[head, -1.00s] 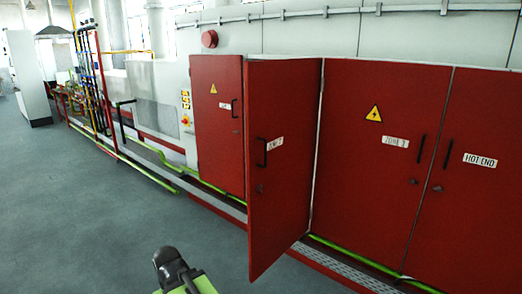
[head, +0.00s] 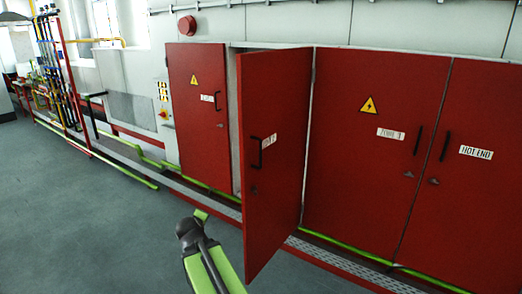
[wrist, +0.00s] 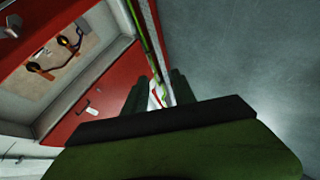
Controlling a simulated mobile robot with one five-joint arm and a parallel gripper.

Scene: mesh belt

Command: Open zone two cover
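The zone two cover (head: 268,190) is a red door with a black handle (head: 263,152) and a white label. In the head view it stands swung out, hinged on its right side, with a pale gap at its left edge. My gripper (wrist: 158,92) shows in the wrist view as two dark green fingers with a gap between them; it is open and nothing shows held. In the head view my arm is low, left of the cover's lower part; I cannot make out the fingertips there. A red panel (wrist: 95,108) and a pale recess with cables (wrist: 62,52) show left of the fingers in the wrist view.
A shut red door (head: 194,120) is left of the cover. Shut zone 3 (head: 350,170) and hot end (head: 470,190) doors are to the right. A green pipe (head: 345,246) and a metal ledge (head: 335,261) run along the base. The grey floor (head: 80,230) at left is clear.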

